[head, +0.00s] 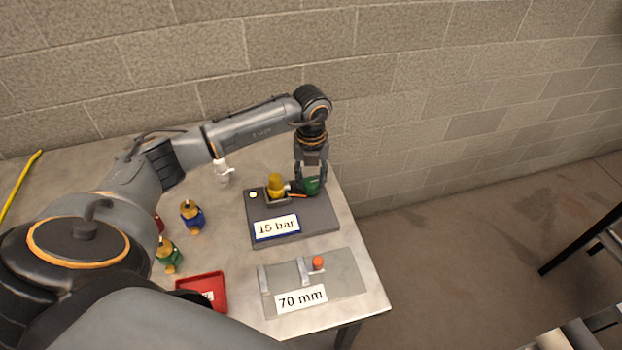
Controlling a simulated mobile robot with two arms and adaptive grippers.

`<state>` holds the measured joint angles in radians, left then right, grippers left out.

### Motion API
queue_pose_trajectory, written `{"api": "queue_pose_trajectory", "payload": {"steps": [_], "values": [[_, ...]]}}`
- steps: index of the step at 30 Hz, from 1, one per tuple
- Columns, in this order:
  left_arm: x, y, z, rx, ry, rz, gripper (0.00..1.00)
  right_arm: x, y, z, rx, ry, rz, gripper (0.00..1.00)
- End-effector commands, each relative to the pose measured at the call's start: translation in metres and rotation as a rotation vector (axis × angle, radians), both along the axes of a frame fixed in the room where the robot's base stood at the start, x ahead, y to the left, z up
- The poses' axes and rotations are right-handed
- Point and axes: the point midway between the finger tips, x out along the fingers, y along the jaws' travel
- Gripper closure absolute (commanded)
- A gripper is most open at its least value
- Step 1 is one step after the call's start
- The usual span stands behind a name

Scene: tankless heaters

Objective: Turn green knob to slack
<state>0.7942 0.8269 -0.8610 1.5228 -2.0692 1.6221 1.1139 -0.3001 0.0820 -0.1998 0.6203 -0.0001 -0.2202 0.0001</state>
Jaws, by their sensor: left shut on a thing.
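The green knob (312,186) sits on the grey board (291,218) labelled "15 bar", at the right of a yellow fitting (275,183). My left gripper (311,178) reaches down over the knob from above, with its fingers on either side of it. It is shut on the knob, which is partly hidden by the fingers. An orange pointer-like strip (297,196) shows just left of the knob. Any slack marking is too small to tell. My right gripper is not in view.
A plate (345,275) labelled "70 mm" with an orange-red knob (318,262) lies in front. Blue (192,215) and green (168,254) fittings and a red tray (206,281) stand to the left. A block wall rises behind the table.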

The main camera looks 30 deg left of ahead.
Motion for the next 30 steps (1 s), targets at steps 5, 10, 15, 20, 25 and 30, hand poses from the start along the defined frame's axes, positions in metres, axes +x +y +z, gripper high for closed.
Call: {"api": "queue_pose_trajectory", "payload": {"steps": [5,10,15,20,25,30], "values": [[0.0009,0.0005,0.0005,0.0,-0.004,0.168,0.94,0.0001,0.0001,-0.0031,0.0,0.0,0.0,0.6],[0.0009,0.0005,0.0009,-0.001,-0.003,0.33,0.94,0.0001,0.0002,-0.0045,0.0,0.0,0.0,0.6],[0.0006,0.0005,0.001,0.0,-0.003,0.491,0.94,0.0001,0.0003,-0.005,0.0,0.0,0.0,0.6],[0.0005,0.0006,0.0011,-0.001,-0.002,0.643,0.94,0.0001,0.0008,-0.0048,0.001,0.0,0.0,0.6],[0.0005,0.0006,0.0014,-0.001,-0.002,0.805,0.94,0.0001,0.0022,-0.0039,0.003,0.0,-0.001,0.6],[0.0006,0.0005,0.0017,0.0,-0.002,0.966,0.94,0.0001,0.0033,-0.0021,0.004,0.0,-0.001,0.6]]}}
